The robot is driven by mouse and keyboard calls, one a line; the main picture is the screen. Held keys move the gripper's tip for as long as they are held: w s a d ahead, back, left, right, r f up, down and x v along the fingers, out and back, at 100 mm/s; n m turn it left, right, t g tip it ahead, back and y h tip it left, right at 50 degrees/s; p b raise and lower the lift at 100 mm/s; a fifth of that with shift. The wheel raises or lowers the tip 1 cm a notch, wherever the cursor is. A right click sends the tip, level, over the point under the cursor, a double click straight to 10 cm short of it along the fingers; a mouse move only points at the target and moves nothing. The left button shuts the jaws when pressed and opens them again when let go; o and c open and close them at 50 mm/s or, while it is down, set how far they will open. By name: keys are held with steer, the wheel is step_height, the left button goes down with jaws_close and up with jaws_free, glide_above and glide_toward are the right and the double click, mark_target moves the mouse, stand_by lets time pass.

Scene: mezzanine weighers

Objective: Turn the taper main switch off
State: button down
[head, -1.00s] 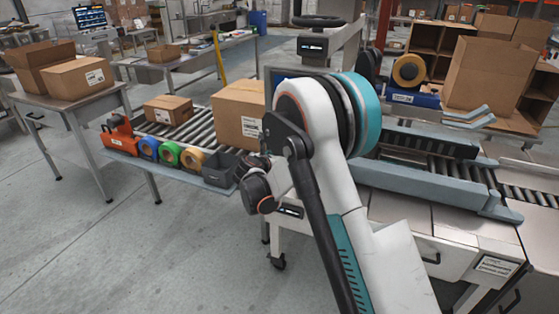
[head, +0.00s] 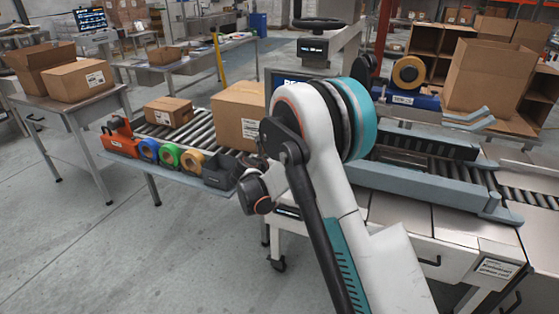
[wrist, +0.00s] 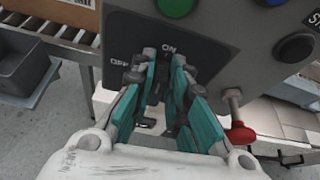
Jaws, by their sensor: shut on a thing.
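In the wrist view a dark switch plate on the grey control panel (wrist: 225,25) carries the word ON at the top and OFF at the left. My gripper (wrist: 164,62) is at this plate, just below ON, with its teal fingers close together. It is shut on the taper main switch, whose handle is mostly hidden between the fingers, so I cannot read its exact angle. In the head view my own arm hides the gripper and the switch.
A green button (wrist: 175,6) sits above the plate. A dark round button (wrist: 295,48) and a red-knobbed lever (wrist: 240,134) are on the right. A grey bin (wrist: 22,66) and a roller conveyor with a carton (head: 238,114) lie left of the panel.

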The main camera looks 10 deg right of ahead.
steer(key=shift+w+a+f+n+g+h+b, duration=0.25)
steer(key=shift+a+f+n+h+b, duration=0.3)
steer(key=shift+n+h, duration=1.1)
steer(key=shift+w+a+f+n+g+h+b, duration=0.25)
steer(key=shift+f+n+h+b, duration=0.4)
steer(key=shift+n, duration=1.95)
steer(key=shift+w+a+f+n+g+h+b, duration=0.1)
steer(key=shift+w+a+f+n+h+b, duration=0.3)
steer(key=shift+n+h+b, duration=1.15)
steer(key=shift+n+y+p, duration=0.45)
steer(key=shift+n+p, duration=0.35)
steer(key=c, duration=1.6)
jaws_free()
steer(key=shift+o, duration=0.2)
steer(key=v, duration=1.2)
